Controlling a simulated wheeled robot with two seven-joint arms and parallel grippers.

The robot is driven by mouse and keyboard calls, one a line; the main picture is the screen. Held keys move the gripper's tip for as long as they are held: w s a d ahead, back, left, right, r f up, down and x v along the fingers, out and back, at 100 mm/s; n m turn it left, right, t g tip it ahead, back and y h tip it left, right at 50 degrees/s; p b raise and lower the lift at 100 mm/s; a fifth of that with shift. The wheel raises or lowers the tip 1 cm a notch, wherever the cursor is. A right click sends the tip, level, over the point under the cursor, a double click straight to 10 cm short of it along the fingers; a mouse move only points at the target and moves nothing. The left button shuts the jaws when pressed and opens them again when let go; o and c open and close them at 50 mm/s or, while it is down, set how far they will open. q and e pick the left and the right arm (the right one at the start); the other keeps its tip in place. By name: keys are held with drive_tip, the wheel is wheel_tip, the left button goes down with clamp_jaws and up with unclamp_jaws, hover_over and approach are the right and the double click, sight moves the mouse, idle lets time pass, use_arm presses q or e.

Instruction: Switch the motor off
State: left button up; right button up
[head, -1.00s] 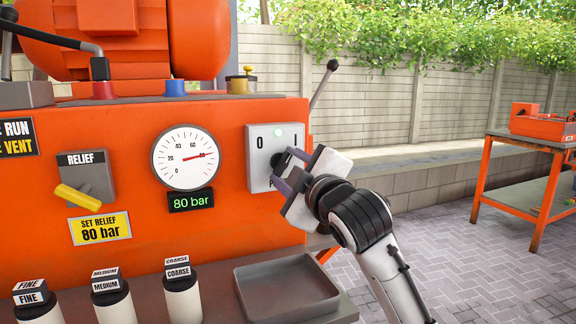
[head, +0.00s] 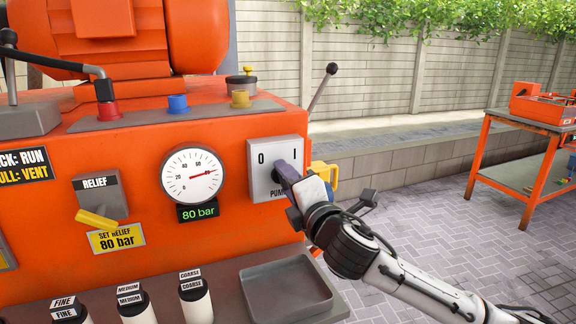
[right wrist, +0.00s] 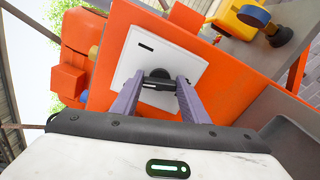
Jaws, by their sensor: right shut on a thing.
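The motor's switch is a pale square plate (head: 258,152) marked 0 and I, on the orange machine's front at its right end. My right gripper (head: 284,176) is at the plate, its fingers shut on the black switch knob and hiding most of it in the head view. In the right wrist view the two purple-grey fingers (right wrist: 160,88) stand either side of the black knob (right wrist: 158,74), in front of the pale plate (right wrist: 190,62). No green light shows on the plate. The orange motor (head: 150,35) sits on top. My left gripper is out of view.
The gauge (head: 192,175) and its "80 bar" display are left of the switch. A relief valve with yellow lever (head: 97,218) is further left. An empty grey tray (head: 285,287) lies below; a yellow fitting (head: 331,172) juts out behind my gripper.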

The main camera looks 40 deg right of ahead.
use_arm(q)
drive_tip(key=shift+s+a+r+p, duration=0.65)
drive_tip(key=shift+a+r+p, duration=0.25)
drive_tip(key=shift+p, duration=0.85)
use_arm(e)
drive_tip(key=shift+r+n, duration=0.15)
drive_tip(key=shift+n, duration=1.75)
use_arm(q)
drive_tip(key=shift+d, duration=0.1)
use_arm(e)
drive_tip(key=o, duration=1.1)
drive_tip(key=shift+c, duration=0.2)
use_arm(q)
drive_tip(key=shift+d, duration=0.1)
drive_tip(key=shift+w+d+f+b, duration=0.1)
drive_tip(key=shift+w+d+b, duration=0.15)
drive_tip(key=shift+b, duration=0.35)
use_arm(e)
drive_tip(key=v, duration=1)
